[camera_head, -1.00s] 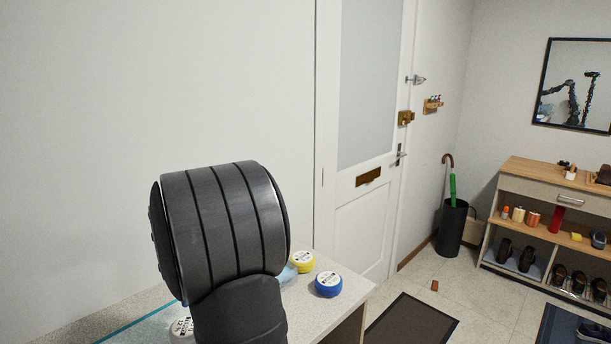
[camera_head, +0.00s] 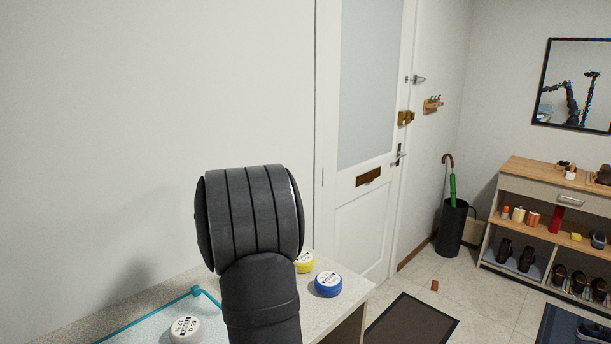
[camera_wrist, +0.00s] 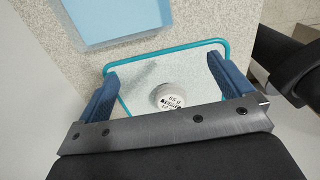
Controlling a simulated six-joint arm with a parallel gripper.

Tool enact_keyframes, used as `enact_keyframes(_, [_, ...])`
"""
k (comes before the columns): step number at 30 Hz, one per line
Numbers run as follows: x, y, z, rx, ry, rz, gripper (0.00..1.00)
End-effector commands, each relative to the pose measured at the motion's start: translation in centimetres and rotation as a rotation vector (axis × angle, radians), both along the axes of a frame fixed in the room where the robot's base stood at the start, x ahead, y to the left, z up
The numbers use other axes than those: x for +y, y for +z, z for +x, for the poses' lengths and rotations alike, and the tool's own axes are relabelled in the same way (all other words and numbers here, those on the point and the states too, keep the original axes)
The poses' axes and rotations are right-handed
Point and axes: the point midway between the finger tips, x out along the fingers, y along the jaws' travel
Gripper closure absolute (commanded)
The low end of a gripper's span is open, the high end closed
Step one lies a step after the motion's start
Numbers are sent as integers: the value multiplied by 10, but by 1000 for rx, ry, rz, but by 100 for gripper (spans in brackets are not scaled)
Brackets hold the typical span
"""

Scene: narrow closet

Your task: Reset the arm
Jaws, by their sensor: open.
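My gripper (camera_wrist: 160,90) shows in the wrist view with its two blue fingers wide apart and nothing between them. It hangs above a speckled counter (camera_wrist: 230,20).
A white door (camera_head: 362,215), umbrella stand (camera_head: 452,228) and shoe shelf (camera_head: 548,215) are beyond.

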Motion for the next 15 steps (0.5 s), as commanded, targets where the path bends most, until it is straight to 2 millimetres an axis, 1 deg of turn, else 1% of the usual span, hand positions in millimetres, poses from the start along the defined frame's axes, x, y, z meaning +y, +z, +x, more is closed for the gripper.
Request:
enact_keyframes(1, [-1,0,10,0,-16,0,3])
enact_keyframes(3, [-3,0,21,0,-37,0,3])
enact_keyframes(15, [-18,-1,84,1,-159,0,3])
